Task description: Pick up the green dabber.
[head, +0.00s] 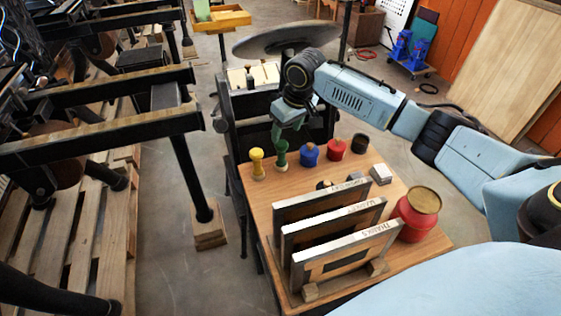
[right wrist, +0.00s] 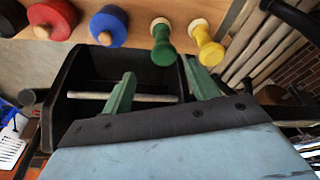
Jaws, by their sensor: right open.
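The green dabber (head: 281,158) stands upright at the far end of the wooden table (head: 262,215), between a yellow dabber (head: 257,166) and a blue-lidded pot (head: 309,155). My right gripper (head: 284,130) is open and empty, just above and behind the green dabber, partly overlapping it. In the right wrist view the green dabber (right wrist: 163,45) lies beyond the gap between the green fingertips (right wrist: 162,84), apart from them. The yellow dabber (right wrist: 207,46) is just to its right there. My left gripper does not show.
Red (head: 335,149) and black (head: 361,143) pots continue the row to the right. Framed type boards (head: 335,228) stand in the table's middle, with a red can (head: 418,215) beside them. A dark press (head: 235,125) stands behind the table.

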